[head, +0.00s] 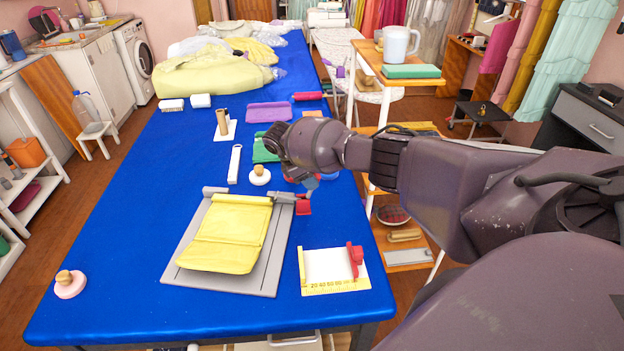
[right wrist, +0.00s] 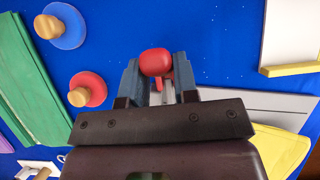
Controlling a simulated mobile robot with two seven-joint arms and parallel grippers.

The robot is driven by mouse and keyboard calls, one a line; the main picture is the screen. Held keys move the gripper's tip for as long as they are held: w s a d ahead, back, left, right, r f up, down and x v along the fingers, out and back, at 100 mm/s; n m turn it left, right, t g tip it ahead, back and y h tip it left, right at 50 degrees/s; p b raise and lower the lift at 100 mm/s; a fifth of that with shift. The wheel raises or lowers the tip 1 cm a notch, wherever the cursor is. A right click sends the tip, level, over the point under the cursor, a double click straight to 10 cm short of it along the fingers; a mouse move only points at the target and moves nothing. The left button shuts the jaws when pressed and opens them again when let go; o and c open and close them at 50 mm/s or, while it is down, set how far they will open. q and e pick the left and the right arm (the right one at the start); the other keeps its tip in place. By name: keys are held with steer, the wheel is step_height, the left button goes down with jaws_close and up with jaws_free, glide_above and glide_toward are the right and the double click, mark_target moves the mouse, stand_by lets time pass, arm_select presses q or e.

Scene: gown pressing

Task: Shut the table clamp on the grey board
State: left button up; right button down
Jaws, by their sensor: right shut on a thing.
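The grey board (head: 280,245) lies on the blue table with a folded yellow cloth (head: 232,225) on it. The table clamp (head: 284,197) is at the board's far edge, its red handle (head: 303,207) beside the far right corner. My right gripper (head: 306,183) is over this corner, partly hidden by its own wrist. In the right wrist view the fingers (right wrist: 159,78) are shut on the clamp's red handle (right wrist: 155,62). A grey strip of the clamp shows between them. I cannot tell how far the clamp is closed. My left gripper is not in view.
A white board (head: 326,266) with a yellow ruler edge and red end piece lies to the right. The table's front left is mostly clear.

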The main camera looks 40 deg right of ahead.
steer(key=shift+w+a+r, duration=0.2)
steer(key=shift+w+a, duration=0.15)
steer(key=shift+a, duration=0.3)
steer(key=c, duration=0.9)
jaws_free()
steer(key=shift+w+a, duration=0.2)
steer(key=shift+a, duration=0.05)
steer(key=shift+s+d+f, duration=0.1)
steer(key=shift+s+d, duration=0.15)
steer(key=shift+d, duration=0.15)
steer(key=v, duration=1.1)
